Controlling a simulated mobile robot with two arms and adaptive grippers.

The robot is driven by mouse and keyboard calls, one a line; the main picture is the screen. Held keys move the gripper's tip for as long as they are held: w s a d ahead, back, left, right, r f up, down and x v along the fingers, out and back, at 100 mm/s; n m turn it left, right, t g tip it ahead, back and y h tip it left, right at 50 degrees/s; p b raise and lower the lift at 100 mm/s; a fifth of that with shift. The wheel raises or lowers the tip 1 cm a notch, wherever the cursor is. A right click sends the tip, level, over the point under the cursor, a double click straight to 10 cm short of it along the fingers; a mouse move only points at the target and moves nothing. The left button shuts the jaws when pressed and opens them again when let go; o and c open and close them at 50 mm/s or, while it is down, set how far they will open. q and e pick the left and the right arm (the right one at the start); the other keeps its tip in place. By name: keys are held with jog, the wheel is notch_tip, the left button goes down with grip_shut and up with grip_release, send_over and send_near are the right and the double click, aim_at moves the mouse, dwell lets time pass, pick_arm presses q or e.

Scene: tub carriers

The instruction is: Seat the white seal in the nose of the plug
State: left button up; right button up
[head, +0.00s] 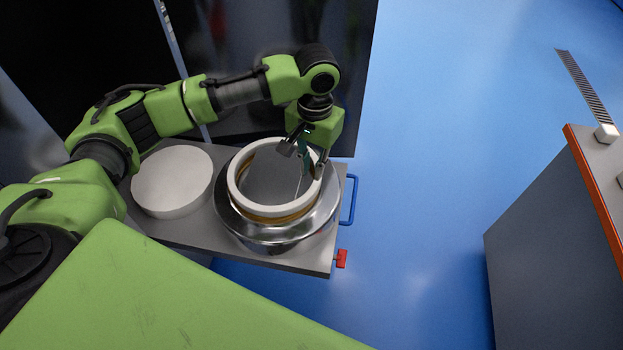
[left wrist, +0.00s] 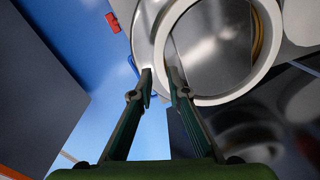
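The white seal (head: 234,183) is a wide ring. It lies level over a shiny metal round body (head: 247,233), which I take to be the plug. A brownish-gold band (head: 262,218) shows beneath the ring. My left gripper (head: 303,162) points down at the ring's right side. In the left wrist view my left gripper (left wrist: 160,75) has a gap between its fingertips, at the rim of the white seal (left wrist: 205,99). One fingertip is outside the rim and one towards the inside. Whether either touches the rim is unclear. My right gripper is not in view.
The metal body stands on a grey cart top (head: 190,232) beside a white round disc (head: 172,182). The cart has a blue handle (head: 350,200) and a red tab (head: 342,259). A grey cabinet with an orange edge (head: 594,188) stands right. Blue floor between is clear.

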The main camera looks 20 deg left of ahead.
pick_arm(q)
jog(key=shift+r, duration=1.75)
jog(key=shift+d+f, duration=0.1)
